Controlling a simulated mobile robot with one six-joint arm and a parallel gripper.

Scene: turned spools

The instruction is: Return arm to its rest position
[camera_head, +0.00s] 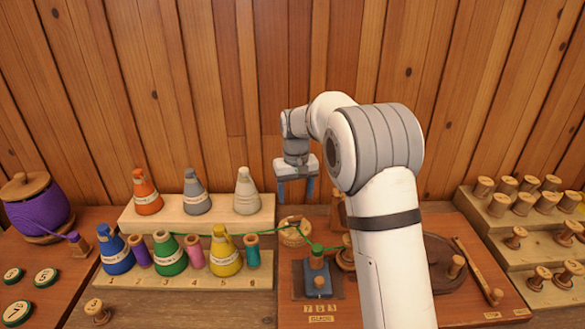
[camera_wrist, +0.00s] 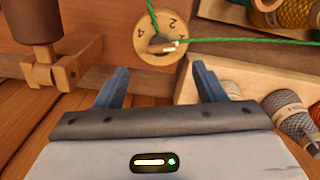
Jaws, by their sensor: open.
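My gripper (camera_head: 295,186) hangs in the air, pointing down, above the right part of the wooden bench and to the right of the coloured cones. Its two blue fingers are apart with nothing between them; they also show in the wrist view (camera_wrist: 160,88). My white arm crosses the right middle of the head view and hides part of the bench behind it.
A stepped rack (camera_head: 185,219) holds several cones and spools on the left. A green thread (camera_head: 268,240) runs to a blue block (camera_head: 317,285). A round wooden dial (camera_wrist: 158,40) lies beyond my fingers. A pegged rack (camera_head: 495,222) stands right, a purple pot (camera_head: 38,212) left.

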